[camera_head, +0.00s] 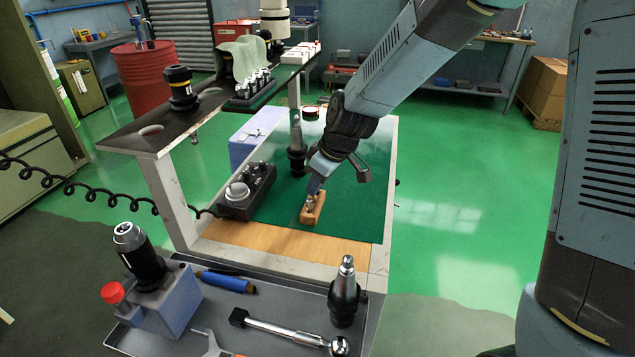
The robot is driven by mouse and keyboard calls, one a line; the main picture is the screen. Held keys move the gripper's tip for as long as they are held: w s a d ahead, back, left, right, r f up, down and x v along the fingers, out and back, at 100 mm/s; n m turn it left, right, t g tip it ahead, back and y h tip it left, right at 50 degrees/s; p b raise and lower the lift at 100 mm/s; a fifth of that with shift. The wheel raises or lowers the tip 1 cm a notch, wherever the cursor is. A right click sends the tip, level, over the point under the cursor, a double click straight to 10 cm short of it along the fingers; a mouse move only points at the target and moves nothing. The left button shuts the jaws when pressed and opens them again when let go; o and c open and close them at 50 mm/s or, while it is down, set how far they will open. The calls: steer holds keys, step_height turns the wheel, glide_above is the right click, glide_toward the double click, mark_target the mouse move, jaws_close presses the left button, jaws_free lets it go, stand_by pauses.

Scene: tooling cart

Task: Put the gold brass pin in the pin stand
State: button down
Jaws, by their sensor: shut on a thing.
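A small wooden block (318,216), which looks like the pin stand, sits on the green mat near the mat's front edge. My gripper (311,196) reaches down to the block from the upper right, its fingertips right at the block's top. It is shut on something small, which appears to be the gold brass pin. The pin's colour is too small to make out, and the fingers mostly hide it. I cannot tell whether the pin is inside a hole of the block or just above it.
A dark control box (247,192) with a round silver dome lies left of the block. A black tool holder (297,150) stands behind it. The front tray holds another tool holder (344,292), a ratchet (290,332) and a blue-grey fixture (172,302). The mat right of the block is clear.

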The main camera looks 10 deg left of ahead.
steer(key=shift+f, duration=0.15)
stand_by(0.5)
steer(key=c, duration=1)
jaws_free()
steer(key=shift+c, duration=0.2)
steer(key=v, duration=1.3)
steer(key=s+d+r+m+t+h, duration=0.1)
steer(key=s+d+r+m, duration=0.25)
steer(key=d, duration=0.55)
steer(key=s+d+r+m+t+h, duration=0.1)
steer(key=s+d+r+m+t, duration=0.2)
steer(key=d, duration=0.5)
steer(key=s+d+r+m+h, duration=0.2)
steer(key=s+d+m, duration=0.5)
steer(key=s+d, duration=0.3)
steer(key=d, duration=0.2)
steer(key=shift+d, duration=0.4)
